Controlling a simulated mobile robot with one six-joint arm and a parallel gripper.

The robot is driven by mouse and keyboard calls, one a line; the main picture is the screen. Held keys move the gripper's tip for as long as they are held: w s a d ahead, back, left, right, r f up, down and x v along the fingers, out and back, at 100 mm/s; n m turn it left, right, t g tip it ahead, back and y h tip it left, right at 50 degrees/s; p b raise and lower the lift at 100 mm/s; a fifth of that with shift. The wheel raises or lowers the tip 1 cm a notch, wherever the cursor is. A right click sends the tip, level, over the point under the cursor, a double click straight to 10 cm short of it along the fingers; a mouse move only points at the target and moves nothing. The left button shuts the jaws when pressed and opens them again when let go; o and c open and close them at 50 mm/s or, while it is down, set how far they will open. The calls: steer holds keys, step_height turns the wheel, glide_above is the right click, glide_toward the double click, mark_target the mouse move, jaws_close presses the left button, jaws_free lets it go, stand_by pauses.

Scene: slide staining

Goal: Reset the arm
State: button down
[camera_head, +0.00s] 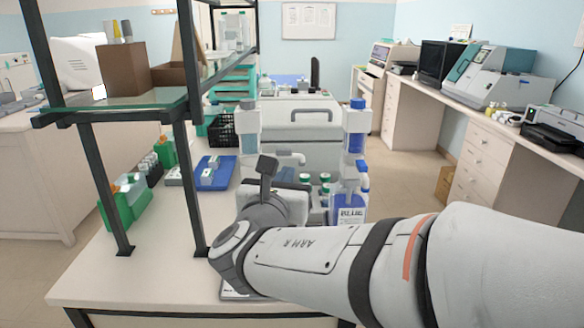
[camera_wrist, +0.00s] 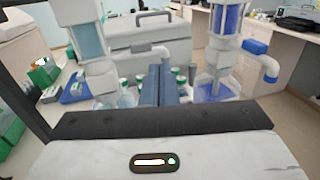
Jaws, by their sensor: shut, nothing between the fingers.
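My arm reaches in from the right in the head view and bends over the near part of the bench (camera_head: 160,275). My gripper (camera_wrist: 166,72) shows in the wrist view with its two blue-grey fingers together and nothing between them. It points toward the staining station, between a clear dispenser (camera_wrist: 88,45) on the left and a blue dispenser (camera_wrist: 225,45) on the right. In the head view the clear dispenser (camera_head: 249,130) and the blue dispenser (camera_head: 356,130) stand beyond my wrist. My wrist hides part of the station, and the fingertips are hard to make out there.
Green-capped bottles (camera_wrist: 133,82) stand close around the fingers. A grey box with a handle (camera_head: 300,135) stands behind. A metal-framed glass shelf (camera_head: 150,100) rises on the left. A blue tray (camera_head: 214,172) and a green rack (camera_head: 128,203) lie left. The bench's near-left surface is clear.

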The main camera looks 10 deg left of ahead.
steer(key=s+d, duration=0.1)
steer(key=s, duration=0.5)
steer(key=d+f+m+g+h+p, duration=0.1)
steer(key=d+f+m+g+h, duration=0.25)
steer(key=d+m, duration=0.5)
steer(key=d+f+m+g+h+p, duration=0.25)
steer(key=d+f+m+g, duration=0.2)
steer(key=d, duration=0.65)
steer(key=s+d+f+m+g+y+p, duration=0.1)
steer(key=s+d+f+m+g+y, duration=0.1)
steer(key=m, duration=0.9)
steer(key=s+d+f+m+g+y+p, duration=0.1)
steer(key=s+d+f+m+g+y, duration=0.2)
steer(key=s+m, duration=0.4)
steer(key=d+m+g+y, duration=0.1)
steer(key=d+m+g, duration=0.1)
steer(key=m, duration=0.2)
steer(key=shift+s+f+m+p, duration=0.2)
steer(key=shift+s+m+p, duration=0.1)
steer(key=shift+m, duration=0.1)
